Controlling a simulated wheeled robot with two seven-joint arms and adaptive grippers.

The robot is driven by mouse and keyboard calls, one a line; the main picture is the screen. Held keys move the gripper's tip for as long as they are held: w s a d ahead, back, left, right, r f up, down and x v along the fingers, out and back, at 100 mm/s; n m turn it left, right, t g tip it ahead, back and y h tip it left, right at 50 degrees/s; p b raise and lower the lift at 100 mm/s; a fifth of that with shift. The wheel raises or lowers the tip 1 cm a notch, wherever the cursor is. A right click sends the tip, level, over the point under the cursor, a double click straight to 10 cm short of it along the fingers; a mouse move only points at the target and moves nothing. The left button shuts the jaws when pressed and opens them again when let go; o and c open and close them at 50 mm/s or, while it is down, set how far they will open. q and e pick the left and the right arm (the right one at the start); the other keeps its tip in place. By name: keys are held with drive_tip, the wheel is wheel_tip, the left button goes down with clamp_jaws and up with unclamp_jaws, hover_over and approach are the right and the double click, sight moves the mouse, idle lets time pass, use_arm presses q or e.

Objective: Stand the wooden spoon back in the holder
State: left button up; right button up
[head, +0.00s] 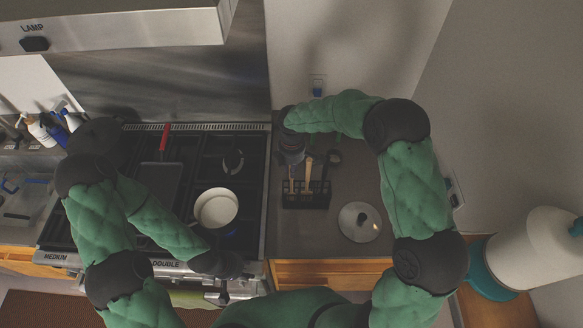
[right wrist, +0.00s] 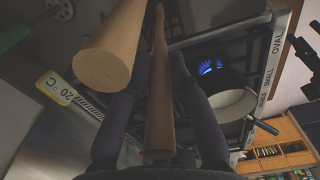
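The holder (head: 318,202) is a black rack on the grey counter right of the stove. Pale wooden handles (head: 308,177) and a dark utensil (head: 334,157) show at it. My right gripper (head: 293,152) is just behind the holder, partly hidden by my arm. In the right wrist view, the fingers of my right gripper (right wrist: 162,62) close on a slim wooden handle (right wrist: 160,125), which I take for the wooden spoon; its head is hidden. A thicker wooden handle (right wrist: 105,60) stands close beside the fingers. My left gripper (head: 222,272) is low at the stove front; its fingers are unclear.
A white pot (head: 216,208) sits on the stove, with a blue flame (right wrist: 210,67) beside it in the wrist view. A red-handled pan (head: 158,182) is on the left burners. A round lid (head: 359,222) lies on the counter right of the holder.

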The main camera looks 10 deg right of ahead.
drive_tip(key=shift+o, duration=1)
use_arm(q)
drive_tip(key=shift+r, duration=0.1)
use_arm(e)
drive_tip(key=shift+r, duration=0.1)
drive_tip(key=shift+r, duration=0.3)
use_arm(q)
drive_tip(key=shift+f+b, duration=0.4)
drive_tip(key=shift+f, duration=0.1)
use_arm(e)
wheel_tip(320, 180, up, 12)
drive_tip(key=shift+f, duration=0.2)
